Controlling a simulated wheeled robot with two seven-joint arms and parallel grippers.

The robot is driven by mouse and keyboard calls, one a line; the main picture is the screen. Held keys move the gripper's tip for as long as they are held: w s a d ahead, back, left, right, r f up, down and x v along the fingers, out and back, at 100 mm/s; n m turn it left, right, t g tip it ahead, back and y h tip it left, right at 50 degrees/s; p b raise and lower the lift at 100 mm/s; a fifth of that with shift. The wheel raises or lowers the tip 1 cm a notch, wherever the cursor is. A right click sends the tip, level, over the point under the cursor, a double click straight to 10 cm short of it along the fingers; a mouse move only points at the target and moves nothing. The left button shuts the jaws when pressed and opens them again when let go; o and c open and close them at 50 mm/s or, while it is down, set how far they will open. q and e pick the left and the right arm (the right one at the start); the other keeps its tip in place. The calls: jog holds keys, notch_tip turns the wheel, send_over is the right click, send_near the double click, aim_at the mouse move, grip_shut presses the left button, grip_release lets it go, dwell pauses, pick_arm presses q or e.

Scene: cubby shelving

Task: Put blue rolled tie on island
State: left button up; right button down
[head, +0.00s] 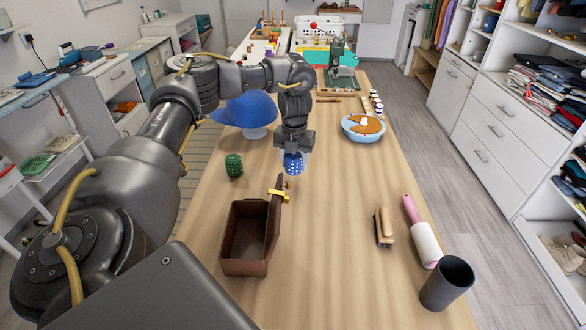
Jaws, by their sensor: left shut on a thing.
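The blue rolled tie (293,164), with white dots, is held in my left gripper (293,154). The gripper points down and is shut on it, over the middle of the wooden island (330,215). Whether the tie touches the wood or hangs just above it I cannot tell. A green dotted rolled tie (234,165) stands on the island to the left of it. My right gripper does not show.
A brown open box (245,237) with a yellow-trimmed piece (278,193) lies nearer. A blue cap (246,112) is behind left, a light-blue bowl (363,127) behind right. The island's middle right is clear.

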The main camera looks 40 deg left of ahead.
aim_at(293, 169)
pick_arm(q)
jog(key=shift+a+f, duration=0.1)
jog(key=shift+a, duration=0.05)
jog(key=shift+w+a+f, duration=0.1)
jog(key=shift+f, duration=0.85)
jog(key=shift+w+a+f, duration=0.1)
jog(key=shift+f, duration=0.8)
jog(key=shift+s, duration=0.15)
jog(key=o, duration=1)
jog(key=shift+f, duration=0.1)
jog(key=shift+c, duration=0.2)
notch_tip(293, 169, up, 11)
jog(key=shift+r+p, duration=0.1)
jog(key=shift+p, duration=0.6)
jog(key=shift+r, duration=0.6)
